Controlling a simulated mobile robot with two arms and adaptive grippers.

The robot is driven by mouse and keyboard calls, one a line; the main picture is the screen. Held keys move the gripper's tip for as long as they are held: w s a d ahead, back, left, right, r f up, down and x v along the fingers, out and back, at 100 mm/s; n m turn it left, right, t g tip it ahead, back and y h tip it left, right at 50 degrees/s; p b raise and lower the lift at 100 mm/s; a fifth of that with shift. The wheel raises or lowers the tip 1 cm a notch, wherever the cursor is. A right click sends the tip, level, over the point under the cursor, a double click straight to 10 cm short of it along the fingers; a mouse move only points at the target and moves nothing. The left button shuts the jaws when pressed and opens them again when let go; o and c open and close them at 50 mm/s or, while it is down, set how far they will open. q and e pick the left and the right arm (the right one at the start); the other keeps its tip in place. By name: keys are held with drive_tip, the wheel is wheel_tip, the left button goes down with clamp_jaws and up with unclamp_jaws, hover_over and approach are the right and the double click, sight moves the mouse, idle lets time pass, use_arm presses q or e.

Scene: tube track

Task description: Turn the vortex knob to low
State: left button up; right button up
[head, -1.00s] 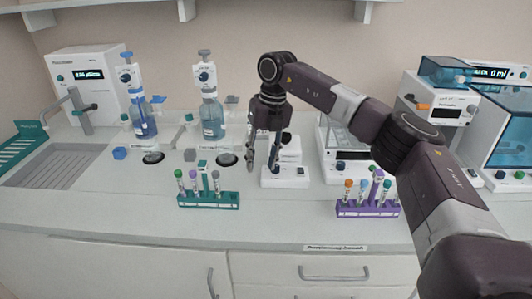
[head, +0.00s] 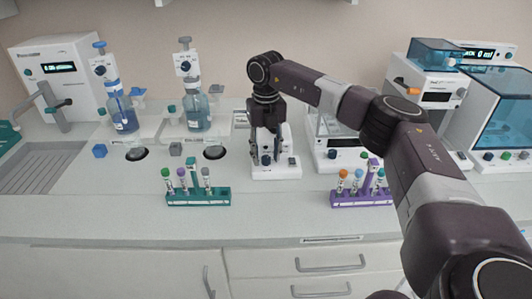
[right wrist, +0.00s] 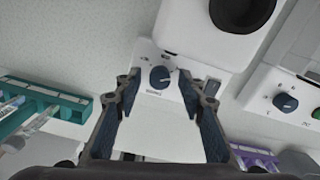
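The vortex mixer (head: 277,173) is a small white device on the bench, partly hidden behind my right gripper in the head view. Its dark blue knob (right wrist: 160,77) shows on the white front panel in the right wrist view, with a small label below it. The knob also shows in the head view (head: 265,160). My right gripper (right wrist: 159,92) is open, with its two fingers on either side of the knob in the picture and nothing between them. In the head view the right gripper (head: 268,150) hangs downward at the mixer. I cannot tell its height above the knob. My left gripper is not in view.
A teal tube rack (head: 198,198) stands front left of the mixer and a purple rack (head: 362,199) front right. A white device with a dark knob (right wrist: 285,102) is close on the right. Bottle dispensers (head: 195,110) stand left. The bench front between the racks is clear.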

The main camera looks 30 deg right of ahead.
clamp_jaws()
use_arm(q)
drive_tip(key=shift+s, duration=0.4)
